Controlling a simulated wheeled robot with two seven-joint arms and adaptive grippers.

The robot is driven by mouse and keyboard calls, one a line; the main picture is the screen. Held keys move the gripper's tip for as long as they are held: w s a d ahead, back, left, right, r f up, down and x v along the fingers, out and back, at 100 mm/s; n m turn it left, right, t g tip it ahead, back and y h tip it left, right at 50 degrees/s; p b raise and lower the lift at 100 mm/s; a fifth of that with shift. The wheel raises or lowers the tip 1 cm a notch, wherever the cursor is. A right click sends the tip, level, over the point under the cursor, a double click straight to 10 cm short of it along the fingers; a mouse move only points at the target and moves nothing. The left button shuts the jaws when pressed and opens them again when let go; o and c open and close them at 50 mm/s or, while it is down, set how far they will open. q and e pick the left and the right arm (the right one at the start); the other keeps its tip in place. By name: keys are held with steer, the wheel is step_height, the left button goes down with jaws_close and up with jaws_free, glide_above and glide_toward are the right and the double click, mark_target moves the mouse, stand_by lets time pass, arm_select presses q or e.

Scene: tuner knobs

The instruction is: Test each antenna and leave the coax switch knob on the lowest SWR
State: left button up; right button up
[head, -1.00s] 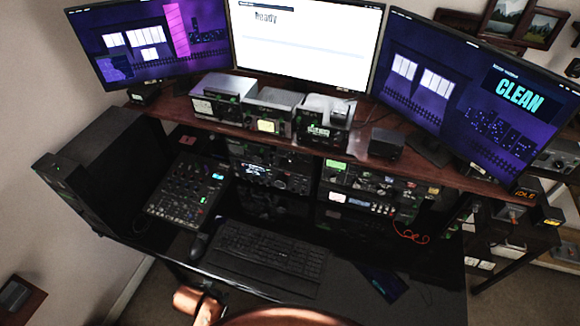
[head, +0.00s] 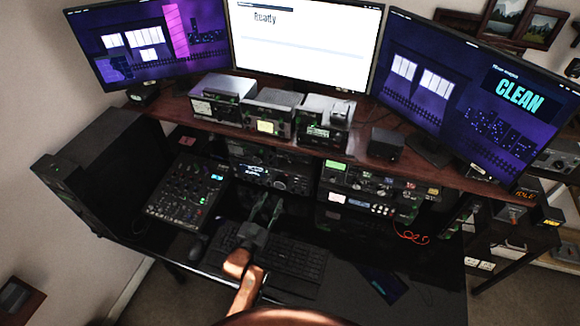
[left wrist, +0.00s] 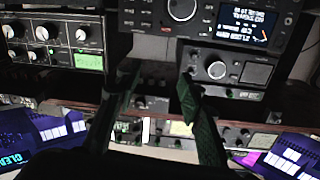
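My left gripper (head: 264,208) reaches over the keyboard toward the radio stack in the head view. Its two fingers are apart with nothing between them; they also show in the left wrist view (left wrist: 158,85). A round silver knob (left wrist: 216,70) is on a dark panel just beyond the right finger, apart from it. On the shelf are a box with a pale meter (head: 222,100), a box with a lit yellow meter (head: 268,114) and a box with small displays (head: 322,120). I cannot tell which part is the coax switch knob, nor read any SWR value. My right gripper is out of view.
Radios with a lit display (head: 262,170) and a green display (head: 336,165) fill the space under the shelf (head: 450,178). A mixer (head: 187,190) stands left of the keyboard (head: 290,262). Monitors stand behind; the middle one (head: 305,45) reads "Ready", the right one "CLEAN".

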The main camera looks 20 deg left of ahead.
mark_target(291, 163)
arm_select(q)
steer(key=w+d+r+t, duration=0.1)
steer(key=w+r, duration=0.2)
steer(key=w+d+r+t, duration=0.1)
steer(key=w+d+r, duration=0.1)
steer(key=w+r, duration=0.1)
steer(key=w+d+r+t, duration=0.1)
steer(key=w+r+t, duration=0.1)
steer(key=w+r, duration=0.2)
steer(key=shift+d+r+h, duration=0.15)
steer(key=shift+r+h, duration=0.1)
steer(key=shift+h, duration=0.15)
steer(key=shift+c, duration=0.6)
jaws_close()
